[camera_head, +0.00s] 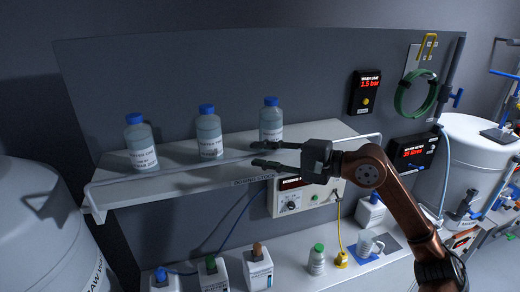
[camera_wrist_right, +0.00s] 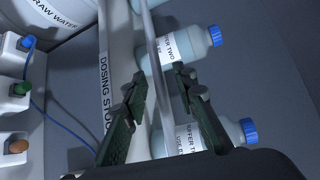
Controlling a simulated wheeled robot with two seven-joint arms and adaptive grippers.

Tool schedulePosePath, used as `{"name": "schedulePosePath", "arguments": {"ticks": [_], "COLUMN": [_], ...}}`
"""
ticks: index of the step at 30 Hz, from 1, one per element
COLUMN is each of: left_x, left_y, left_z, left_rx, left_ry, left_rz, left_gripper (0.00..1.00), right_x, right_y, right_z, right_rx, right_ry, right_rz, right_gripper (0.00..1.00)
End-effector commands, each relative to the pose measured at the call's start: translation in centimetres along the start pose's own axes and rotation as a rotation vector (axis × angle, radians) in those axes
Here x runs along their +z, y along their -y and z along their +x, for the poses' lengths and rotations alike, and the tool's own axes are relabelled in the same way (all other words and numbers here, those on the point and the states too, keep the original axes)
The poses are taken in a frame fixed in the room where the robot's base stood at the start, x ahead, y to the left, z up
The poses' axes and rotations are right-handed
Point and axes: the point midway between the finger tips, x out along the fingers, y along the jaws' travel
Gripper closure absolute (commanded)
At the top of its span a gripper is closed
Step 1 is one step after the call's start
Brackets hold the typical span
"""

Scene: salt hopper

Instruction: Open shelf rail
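The shelf rail (camera_head: 205,164) is a thin pale bar running along the front of the white shelf (camera_head: 130,199), in front of the bottles. It also shows as a grey bar in the right wrist view (camera_wrist_right: 153,42). My right gripper (camera_head: 258,154) is open at the front of the shelf, near the right-hand bottle, its fingers pointing left. In the right wrist view, my right gripper (camera_wrist_right: 160,84) has the rail passing between its spread fingers; whether either finger touches it I cannot tell. My left gripper is not in view.
Three blue-capped bottles stand on the shelf: left (camera_head: 141,144), middle (camera_head: 208,135) and right (camera_head: 271,121). Below are a control box (camera_head: 307,197) and several small containers, including a green-capped bottle (camera_head: 317,259). White tanks stand left (camera_head: 40,225) and right (camera_head: 475,150).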

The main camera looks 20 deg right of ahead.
Motion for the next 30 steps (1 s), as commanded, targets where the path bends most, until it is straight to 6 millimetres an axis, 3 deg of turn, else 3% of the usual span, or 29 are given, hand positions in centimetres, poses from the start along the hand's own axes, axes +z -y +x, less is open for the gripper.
{"name": "schedulePosePath", "arguments": {"ticks": [10,21,30], "left_x": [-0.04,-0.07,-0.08], "left_y": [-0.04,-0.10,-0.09], "left_z": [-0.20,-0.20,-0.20], "left_rx": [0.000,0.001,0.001], "left_ry": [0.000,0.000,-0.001], "left_rz": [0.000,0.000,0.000], "left_gripper": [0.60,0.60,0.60], "right_x": [0.06,0.08,0.07], "right_y": [-0.06,-0.04,-0.04], "right_z": [0.73,0.71,0.70], "right_rx": [0.001,0.001,0.001], "right_ry": [0.003,0.003,0.003], "right_rz": [0.000,0.000,0.000], "right_gripper": [0.74,0.99,1.00]}}
